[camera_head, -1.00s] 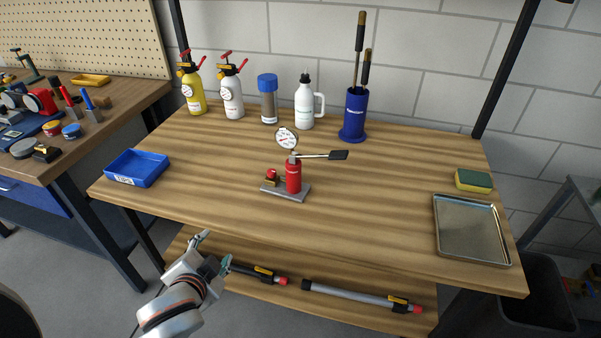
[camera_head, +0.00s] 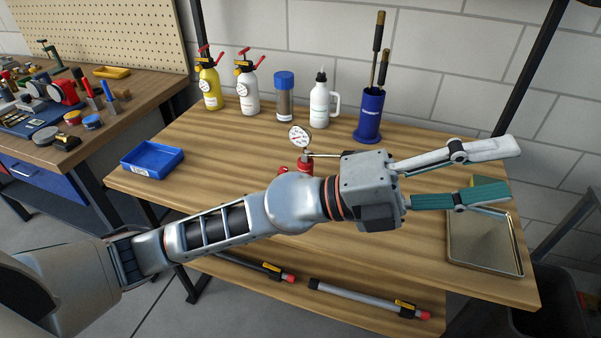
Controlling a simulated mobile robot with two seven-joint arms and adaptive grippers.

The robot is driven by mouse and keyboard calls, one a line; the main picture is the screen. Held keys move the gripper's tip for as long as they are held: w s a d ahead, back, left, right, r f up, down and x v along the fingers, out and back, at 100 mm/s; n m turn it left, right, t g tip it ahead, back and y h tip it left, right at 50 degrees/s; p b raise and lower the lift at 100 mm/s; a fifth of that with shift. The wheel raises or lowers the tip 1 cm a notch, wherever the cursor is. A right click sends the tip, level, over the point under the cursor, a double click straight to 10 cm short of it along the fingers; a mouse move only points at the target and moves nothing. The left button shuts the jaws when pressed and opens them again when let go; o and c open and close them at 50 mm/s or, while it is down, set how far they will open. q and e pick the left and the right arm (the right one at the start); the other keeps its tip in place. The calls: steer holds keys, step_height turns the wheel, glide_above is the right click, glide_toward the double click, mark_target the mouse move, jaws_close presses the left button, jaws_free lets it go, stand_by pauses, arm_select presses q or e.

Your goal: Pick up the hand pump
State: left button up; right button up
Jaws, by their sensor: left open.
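The hand pump (camera_head: 304,162) stands on the wooden table, red-bodied with a round dial gauge (camera_head: 300,137) on top. My left arm crosses in front of it and hides its base, most of its body and most of its lever. My left gripper (camera_head: 513,172) is open and empty. Its fingers point right, over the right part of the table, beyond the pump. My right gripper is not in view.
Yellow and white spray bottles, a blue-capped jar (camera_head: 285,96), a white bottle (camera_head: 320,104) and a blue holder with rods (camera_head: 368,117) line the back. A blue bin (camera_head: 152,160) is at left. A metal tray (camera_head: 486,255) lies at right, near the gripper. Tubes lie on the lower shelf.

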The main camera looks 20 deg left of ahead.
arm_select(q)
step_height(320, 180, down, 7)
steer(key=s+d+m+g+y, duration=0.2)
steer(key=d+m+g+y, duration=0.1)
steer(key=m+g+y, duration=0.15)
steer(key=n+t+y, duration=0.5)
steer(key=t+y, duration=0.1)
steer(key=y, duration=1.2)
glide_toward(303, 165)
step_height(303, 165, down, 3)
steer(key=x, duration=0.5)
steer(key=shift+w+d+f, duration=0.15)
steer(key=shift+w+f, duration=0.05)
steer(key=shift+w, duration=0.1)
steer(key=shift+w+p+x, duration=0.15)
steer(key=shift+w+x, duration=0.05)
steer(key=shift+x, duration=1.4)
steer(key=shift+w+p+x, duration=0.15)
steer(key=shift+w+x, duration=0.05)
steer(key=shift+x, duration=1.4)
steer(key=shift+r, duration=0.2)
steer(key=c, duration=1.4)
steer(key=shift+r, duration=0.1)
jaws_close()
